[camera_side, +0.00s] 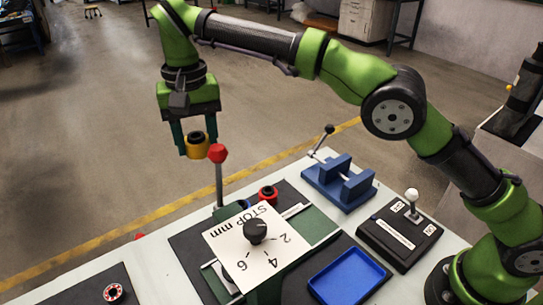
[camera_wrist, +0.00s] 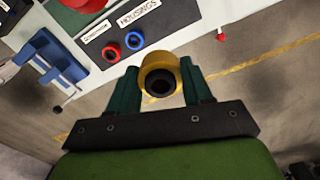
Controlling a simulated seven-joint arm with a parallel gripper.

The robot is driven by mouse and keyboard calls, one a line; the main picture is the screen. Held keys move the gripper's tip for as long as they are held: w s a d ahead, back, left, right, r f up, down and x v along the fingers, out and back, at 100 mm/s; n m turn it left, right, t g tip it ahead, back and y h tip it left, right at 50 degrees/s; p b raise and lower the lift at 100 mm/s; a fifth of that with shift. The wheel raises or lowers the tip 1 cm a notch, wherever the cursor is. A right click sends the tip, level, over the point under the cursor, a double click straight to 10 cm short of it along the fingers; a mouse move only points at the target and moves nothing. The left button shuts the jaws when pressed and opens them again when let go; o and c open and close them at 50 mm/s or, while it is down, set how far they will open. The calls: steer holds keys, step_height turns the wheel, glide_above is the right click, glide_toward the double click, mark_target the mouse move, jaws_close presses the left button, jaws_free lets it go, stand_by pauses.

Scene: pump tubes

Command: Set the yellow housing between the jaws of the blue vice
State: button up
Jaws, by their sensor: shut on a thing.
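The yellow housing (camera_side: 194,151) is a short ring with a dark bore. My gripper (camera_side: 196,140) is shut on it, one finger on each side, and holds it in the air beyond the table's far edge. In the wrist view the housing (camera_wrist: 160,64) sits between the green fingertips (camera_wrist: 160,80), its dark bore towards the camera. The blue vice (camera_side: 338,183) stands on the table to the right of my gripper, with an empty gap between its jaws and a black-knobbed handle at its back. The vice (camera_wrist: 47,62) also shows at the left of the wrist view.
A red-knobbed lever (camera_side: 218,155) stands upright close to the held housing. A red ring (camera_wrist: 111,54) and a blue ring (camera_wrist: 134,40) sit on the board labelled HOUSINGS. A dial plate (camera_side: 228,245), a blue tray (camera_side: 347,277) and a joystick box (camera_side: 400,240) occupy the table.

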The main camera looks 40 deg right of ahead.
steer(key=w+d+r, duration=0.1)
steer(key=d, duration=0.9)
steer(key=n, duration=0.4)
glide_above(337, 191)
step_height(337, 191, down, 18)
steer(key=shift+f, duration=2.1)
steer(key=shift+f, duration=0.15)
steer(key=o, duration=1.1)
